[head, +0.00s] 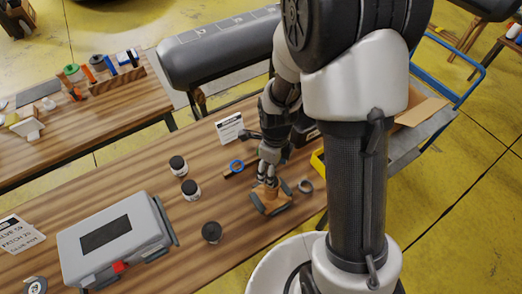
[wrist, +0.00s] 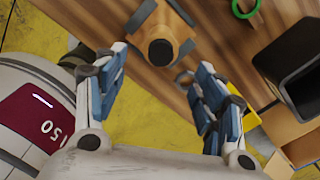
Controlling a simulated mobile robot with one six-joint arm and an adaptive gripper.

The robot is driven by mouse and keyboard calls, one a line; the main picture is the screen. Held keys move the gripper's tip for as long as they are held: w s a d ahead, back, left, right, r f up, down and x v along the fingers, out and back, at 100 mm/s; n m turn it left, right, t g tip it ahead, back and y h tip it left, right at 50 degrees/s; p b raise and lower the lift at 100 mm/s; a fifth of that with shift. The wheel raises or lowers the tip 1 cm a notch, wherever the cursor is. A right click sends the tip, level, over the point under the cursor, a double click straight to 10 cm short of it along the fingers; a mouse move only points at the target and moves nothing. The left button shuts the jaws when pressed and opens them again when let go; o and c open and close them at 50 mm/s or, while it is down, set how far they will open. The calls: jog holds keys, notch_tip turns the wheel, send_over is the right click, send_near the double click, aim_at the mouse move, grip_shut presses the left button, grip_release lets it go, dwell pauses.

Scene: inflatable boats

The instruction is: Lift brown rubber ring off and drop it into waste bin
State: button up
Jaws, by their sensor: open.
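An orange-brown stand (head: 270,202) sits near the table's front edge, below my gripper (head: 267,176). In the wrist view the stand (wrist: 180,22) shows at the top, with a dark brown round part (wrist: 160,50) at its middle. I cannot tell whether this part is the brown rubber ring or a post with the ring around it. My gripper (wrist: 162,62) is open, its fingers apart on either side below the stand in the picture, with nothing held. A black open-topped container (wrist: 292,70), which looks like the waste bin, stands at the right of the wrist view.
A small grey ring (head: 305,186) lies right of the stand. A cardboard box (head: 420,103) is on a cart behind my arm.

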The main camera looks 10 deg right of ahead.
jog(key=shift+d+f+b, duration=0.15)
jog(key=shift+f+b, duration=0.25)
jog(key=shift+f, duration=0.15)
notch_tip(320, 180, down, 7)
jog(key=b, duration=0.5)
jog(key=shift+r, duration=0.1)
jog(key=shift+c, duration=0.3)
jog(key=c, duration=0.6)
jog(key=shift+r, duration=0.1)
jog(key=shift+r+p, duration=2.55)
jog(key=shift+r, duration=0.9)
